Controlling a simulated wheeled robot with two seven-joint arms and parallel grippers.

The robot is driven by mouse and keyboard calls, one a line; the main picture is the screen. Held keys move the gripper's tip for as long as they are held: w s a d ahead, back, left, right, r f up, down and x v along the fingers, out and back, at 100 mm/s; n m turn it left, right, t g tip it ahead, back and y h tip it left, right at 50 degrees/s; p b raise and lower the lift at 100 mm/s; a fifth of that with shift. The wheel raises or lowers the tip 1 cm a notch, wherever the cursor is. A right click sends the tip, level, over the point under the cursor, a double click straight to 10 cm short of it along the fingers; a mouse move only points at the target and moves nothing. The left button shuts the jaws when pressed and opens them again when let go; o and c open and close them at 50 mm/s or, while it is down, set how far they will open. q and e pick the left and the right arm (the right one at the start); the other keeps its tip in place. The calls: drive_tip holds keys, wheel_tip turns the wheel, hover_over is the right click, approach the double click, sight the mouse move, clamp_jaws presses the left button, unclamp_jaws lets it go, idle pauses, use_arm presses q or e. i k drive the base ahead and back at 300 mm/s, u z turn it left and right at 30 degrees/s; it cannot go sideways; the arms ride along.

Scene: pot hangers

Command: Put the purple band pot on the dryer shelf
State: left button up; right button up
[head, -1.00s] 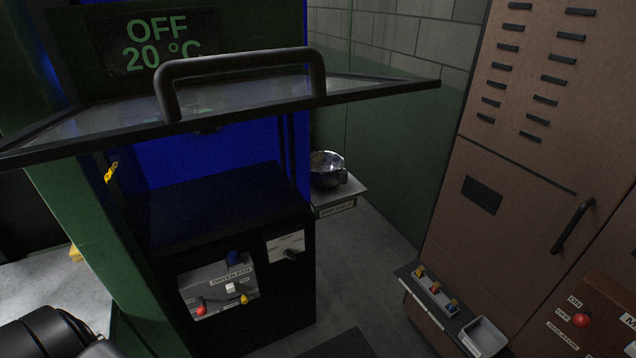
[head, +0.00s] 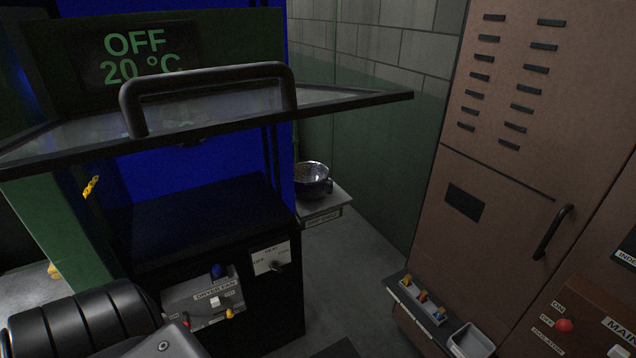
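A dark, shiny pot (head: 313,179) stands on a small pale side shelf (head: 324,205) to the right of the dryer; no purple band can be made out on it. The dryer's glass door (head: 215,107) is raised, with a thick black handle (head: 208,84). Under it, the dark dryer shelf (head: 200,222) inside the blue-lit chamber looks empty. My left arm shows at the bottom left, but its gripper is out of view. My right gripper is not in view.
The dryer fan panel (head: 205,300) and heat switch (head: 270,262) are on the dryer's front. A brown cabinet (head: 500,170) stands at the right, with a ledge of coloured pegs (head: 422,297) and a grey bin (head: 470,340). Bare floor lies between cabinet and dryer.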

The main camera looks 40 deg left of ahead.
sight(200, 217)
drive_tip(key=i, duration=1.15)
drive_tip(key=u, duration=2.95)
